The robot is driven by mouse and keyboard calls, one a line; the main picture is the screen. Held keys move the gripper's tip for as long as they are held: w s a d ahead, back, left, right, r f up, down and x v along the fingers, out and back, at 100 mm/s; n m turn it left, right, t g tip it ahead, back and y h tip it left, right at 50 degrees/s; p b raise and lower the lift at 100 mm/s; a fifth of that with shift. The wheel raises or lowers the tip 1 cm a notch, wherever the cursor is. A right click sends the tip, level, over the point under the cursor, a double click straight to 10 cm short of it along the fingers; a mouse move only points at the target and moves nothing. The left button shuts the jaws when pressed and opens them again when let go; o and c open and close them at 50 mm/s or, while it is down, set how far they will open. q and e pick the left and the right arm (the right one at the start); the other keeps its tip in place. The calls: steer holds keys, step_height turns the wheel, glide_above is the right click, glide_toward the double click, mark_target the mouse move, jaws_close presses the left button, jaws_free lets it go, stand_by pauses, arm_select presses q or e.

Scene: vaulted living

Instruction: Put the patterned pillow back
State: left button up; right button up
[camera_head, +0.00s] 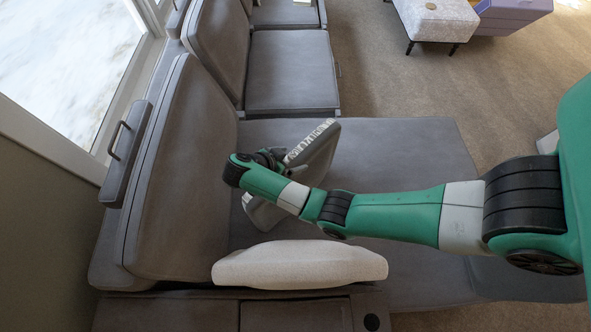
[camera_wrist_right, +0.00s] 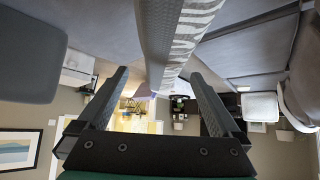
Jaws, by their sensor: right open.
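The patterned pillow (camera_head: 314,146), with a black-and-white striped face and a grey side, stands tilted on the grey sofa seat. My right arm crosses in front of it and hides its middle. In the right wrist view the pillow (camera_wrist_right: 166,38) shows edge-on, ahead of and between the two fingers. My right gripper (camera_wrist_right: 158,74) is open, one finger on each side of the pillow's line. I cannot tell whether either finger touches it. In the head view the right gripper (camera_head: 268,158) is at the pillow's left side, partly hidden. My left gripper is not in view.
A cream pillow (camera_head: 300,264) lies by the near armrest. The sofa backrest (camera_head: 185,175) rises at the left, beside a window. The chaise seat (camera_head: 420,150) is clear at the right. A patterned ottoman (camera_head: 438,20) and a purple box (camera_head: 512,14) stand on the carpet beyond.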

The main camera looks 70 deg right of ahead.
mark_target(293, 160)
steer(key=d+f+b, duration=0.1)
steer(key=f, duration=0.1)
steer(key=d+f+b, duration=0.1)
steer(key=f+b, duration=0.1)
steer(key=shift+s+d, duration=0.1)
steer(key=shift+d, duration=0.1)
steer(key=shift+s+d+f, duration=0.15)
steer(key=shift+d, duration=0.15)
steer(key=shift+c, duration=0.6)
jaws_close()
